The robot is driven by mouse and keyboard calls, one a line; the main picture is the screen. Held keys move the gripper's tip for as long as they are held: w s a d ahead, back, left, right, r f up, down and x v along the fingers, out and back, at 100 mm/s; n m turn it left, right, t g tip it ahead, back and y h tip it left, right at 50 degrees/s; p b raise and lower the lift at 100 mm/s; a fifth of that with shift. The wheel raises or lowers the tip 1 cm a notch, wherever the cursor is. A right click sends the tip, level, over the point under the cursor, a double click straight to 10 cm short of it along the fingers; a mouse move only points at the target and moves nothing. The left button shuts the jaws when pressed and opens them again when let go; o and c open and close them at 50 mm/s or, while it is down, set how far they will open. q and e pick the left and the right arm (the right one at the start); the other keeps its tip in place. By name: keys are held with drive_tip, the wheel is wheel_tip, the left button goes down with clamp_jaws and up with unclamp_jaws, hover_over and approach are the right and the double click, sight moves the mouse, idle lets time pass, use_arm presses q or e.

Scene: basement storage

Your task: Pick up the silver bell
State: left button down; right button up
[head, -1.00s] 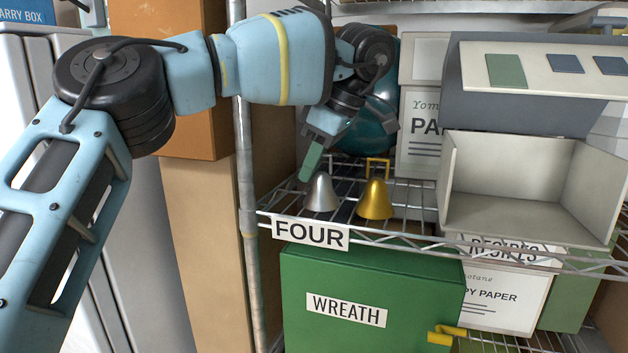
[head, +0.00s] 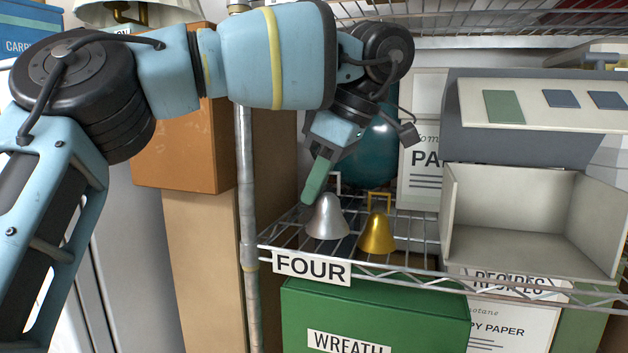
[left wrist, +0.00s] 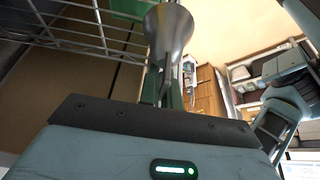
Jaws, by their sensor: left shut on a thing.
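The silver bell (head: 326,218) is at the front left of the wire shelf marked FOUR, left of the gold bell (head: 377,234). My left gripper (head: 317,188) comes down from above and is shut on the silver bell at its handle. The bell is roughly upright and appears slightly raised off the wires. In the left wrist view the silver bell (left wrist: 169,30) shows beyond the fingers (left wrist: 162,92), its handle between them. My right gripper is in neither view.
The wire shelf (head: 420,262) has a raised front edge with a FOUR label (head: 311,267). A teal rounded vessel (head: 372,155) stands behind the bells. An open grey box (head: 530,225) stands to the right. A metal post (head: 247,190) is at the left. A green WREATH box (head: 400,315) is below.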

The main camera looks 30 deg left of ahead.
use_arm(q)
drive_tip(key=s+d, duration=0.5)
drive_tip(key=s, duration=0.2)
drive_tip(key=shift+s+d+r, duration=0.4)
drive_tip(key=shift+r, duration=0.05)
